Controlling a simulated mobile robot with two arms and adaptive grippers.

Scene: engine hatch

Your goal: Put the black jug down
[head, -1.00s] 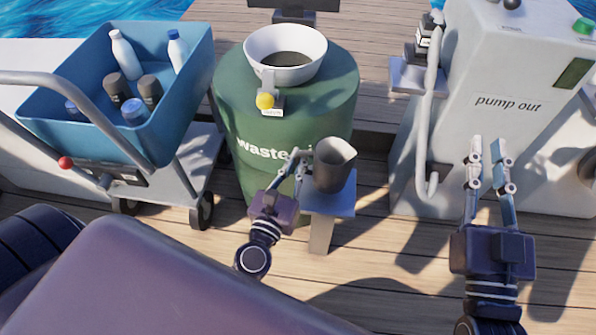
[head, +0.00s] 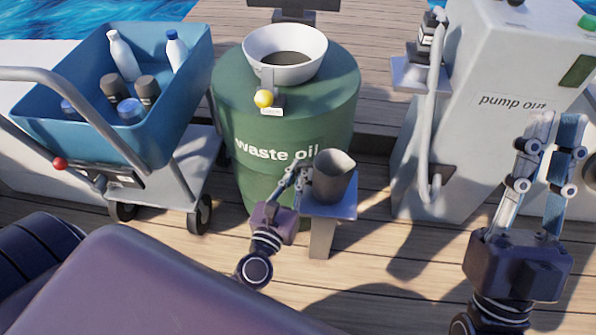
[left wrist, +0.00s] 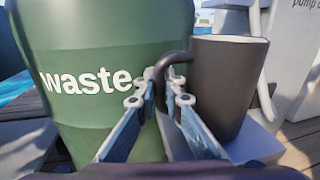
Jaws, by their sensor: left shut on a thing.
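The black jug (head: 333,178) is upright at the small blue-grey stand (head: 345,208) in front of the green waste oil drum (head: 290,110). Its base looks to be on the stand's top or just above it; I cannot tell a small gap. My left gripper (head: 303,175) is left of the jug, shut on its handle. In the left wrist view the fingertips (left wrist: 165,82) are at the handle, and the jug body (left wrist: 228,88) is to their right over the stand (left wrist: 258,146). My right gripper (head: 552,120) is empty, fingers apart, in front of the pump-out cabinet.
A white funnel (head: 285,55) with a yellow knob (head: 263,99) in front sits on the drum. A cart with a blue bin (head: 150,135) of bottles stands left. The pump-out cabinet (head: 480,150) with its pipe (head: 428,130) is right. Deck planks between stand and cabinet are clear.

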